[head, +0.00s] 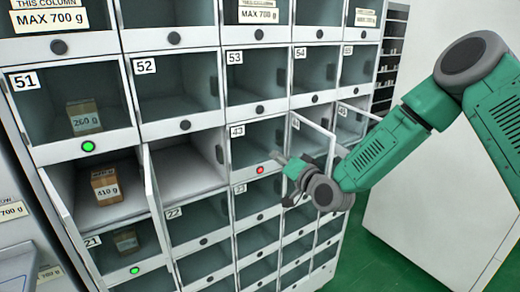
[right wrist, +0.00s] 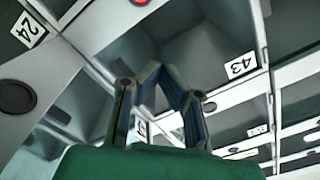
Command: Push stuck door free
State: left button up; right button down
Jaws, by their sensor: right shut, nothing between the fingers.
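The door numbered 43 (head: 256,144) is in the middle of the locker wall, with a red light (head: 260,170) at its lower edge. It looks flush or nearly flush; I cannot tell whether it is slightly ajar. Its label and dark window (right wrist: 205,50) also show in the right wrist view. My right gripper (head: 282,162) is at the lower right corner of this door, shut and empty. In the right wrist view its fingers (right wrist: 162,72) converge in front of the door's window; contact is unclear. My left gripper is not in view.
Open door panels (head: 316,138) stick out right of 43, close to my right gripper. More open doors (head: 153,184) stand at left, beside a box marked 410 g (head: 105,186). Compartments 51 and 21 show green lights. A white cabinet (head: 430,205) stands at right; green floor lies below.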

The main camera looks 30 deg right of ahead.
aim_at(264, 149)
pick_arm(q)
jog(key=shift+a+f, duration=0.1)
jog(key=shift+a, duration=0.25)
pick_arm(e)
jog(key=shift+a+r, duration=0.1)
jog(key=shift+a, duration=0.25)
jog(key=shift+w, duration=0.15)
jog(key=shift+w+d+b, duration=0.25)
jog(key=shift+w+b, duration=0.05)
jog(key=shift+w, duration=0.15)
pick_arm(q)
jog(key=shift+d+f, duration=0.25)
pick_arm(e)
jog(key=shift+w, duration=0.1)
jog(key=shift+w, duration=0.1)
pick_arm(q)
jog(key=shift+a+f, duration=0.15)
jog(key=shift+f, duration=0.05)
pick_arm(e)
jog(key=shift+w+a, duration=0.25)
jog(key=shift+w, duration=0.05)
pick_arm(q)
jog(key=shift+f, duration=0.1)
pick_arm(e)
jog(key=shift+w, duration=0.1)
pick_arm(q)
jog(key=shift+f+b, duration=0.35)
jog(key=shift+b, duration=0.35)
pick_arm(e)
jog(key=shift+w, duration=0.85)
